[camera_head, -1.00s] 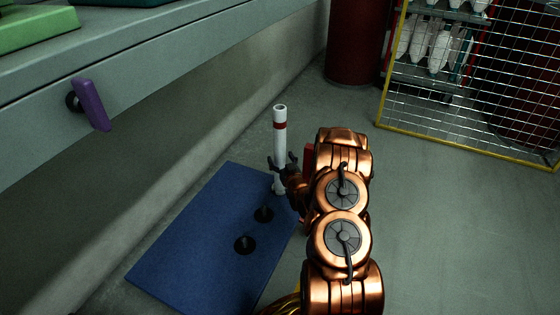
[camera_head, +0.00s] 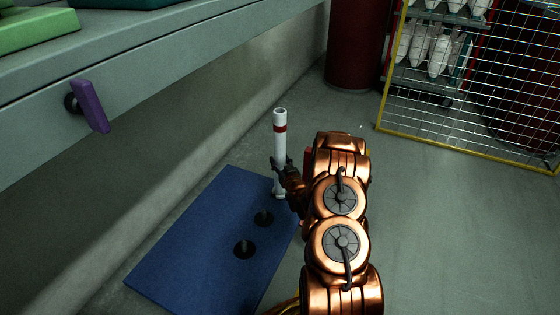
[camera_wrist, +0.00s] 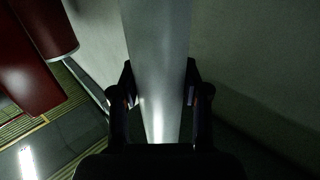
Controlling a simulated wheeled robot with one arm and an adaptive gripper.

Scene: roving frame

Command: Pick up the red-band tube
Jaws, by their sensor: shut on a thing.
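The red-band tube (camera_head: 280,140) is white with a red band near its open top. It stands upright at the far corner of the blue mat in the head view. My gripper (camera_head: 281,167) is shut on the tube below the band, with dark fingers on both sides of it. In the wrist view the tube (camera_wrist: 157,65) runs down between the two fingers (camera_wrist: 160,95). The band is not in the wrist view. I cannot tell whether the tube's lower end touches the mat.
A grey bench (camera_head: 190,45) with a purple handle (camera_head: 92,106) runs along the left. A yellow-edged wire mesh panel (camera_head: 470,85) and a dark red drum (camera_head: 356,45) stand at the back. The floor at right is clear.

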